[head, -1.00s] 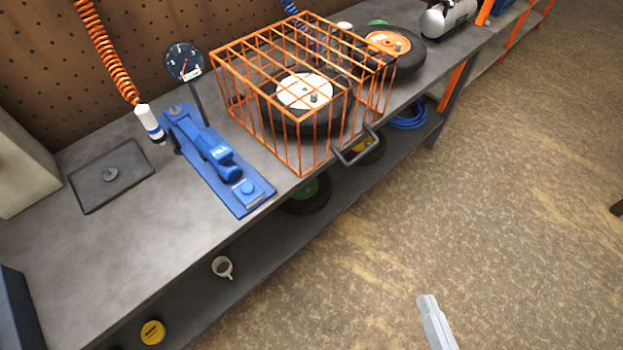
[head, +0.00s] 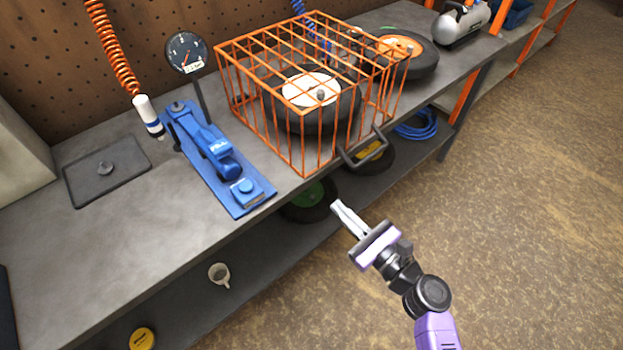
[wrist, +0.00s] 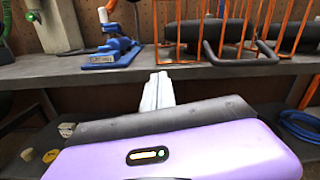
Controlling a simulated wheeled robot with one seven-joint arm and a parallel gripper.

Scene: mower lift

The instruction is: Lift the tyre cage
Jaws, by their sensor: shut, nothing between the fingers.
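The orange wire tyre cage (head: 303,145) stands on the workbench over a black tyre with a white hub (head: 310,90). A dark bar handle (head: 366,152) juts from its lower front, past the bench edge. In the wrist view the cage (wrist: 195,28) is at the upper right, with its handle (wrist: 238,58) at its foot. My gripper (head: 338,205) is shut and empty, in front of the bench and apart from the cage, below and left of the handle in the head view. In the wrist view its closed fingers (wrist: 158,85) point toward the bench edge.
A blue inflator (head: 215,155) with a gauge (head: 186,53) stands left of the cage. An orange-hubbed tyre (head: 422,62) lies just behind its right side. The lower shelf holds tyres, a mug (head: 219,273) and a blue hose (head: 415,128). The floor (head: 540,200) at right is open.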

